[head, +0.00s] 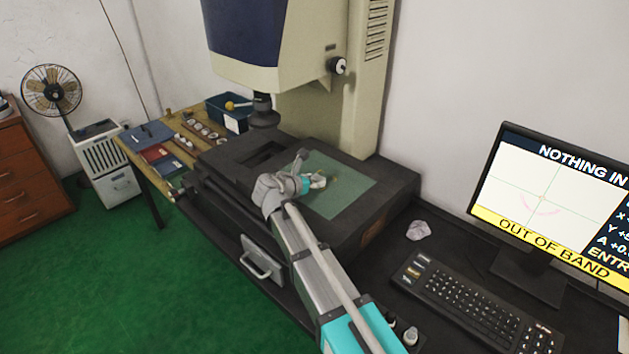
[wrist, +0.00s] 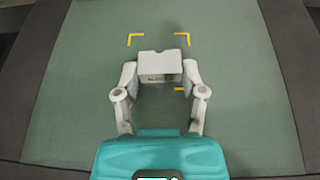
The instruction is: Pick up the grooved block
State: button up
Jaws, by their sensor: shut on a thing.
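The grooved block (wrist: 160,65) is a small pale block with a notch in its top edge. In the wrist view it sits between the two fingertips of my gripper (wrist: 160,78), which is shut on it. The block is over the green glass plate, close to yellow corner marks (wrist: 136,38). I cannot tell whether it touches the plate. In the head view my gripper (head: 316,181) is above the green plate (head: 345,190) of the measuring machine, and the block is too small there to make out clearly.
The machine's lens (head: 264,112) hangs left of and behind my gripper. A monitor (head: 545,215) reading "OUT OF BAND" and a keyboard (head: 475,305) stand at the right. A wooden bench (head: 175,130) with a blue bin (head: 228,110) and several small parts stands at the left.

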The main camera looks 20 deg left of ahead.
jog(key=shift+r+p, duration=1.45)
jog(key=shift+r, duration=0.05)
jog(key=s+r+p, duration=0.9)
jog(key=s, duration=0.5)
jog(key=shift+r+p, duration=0.4)
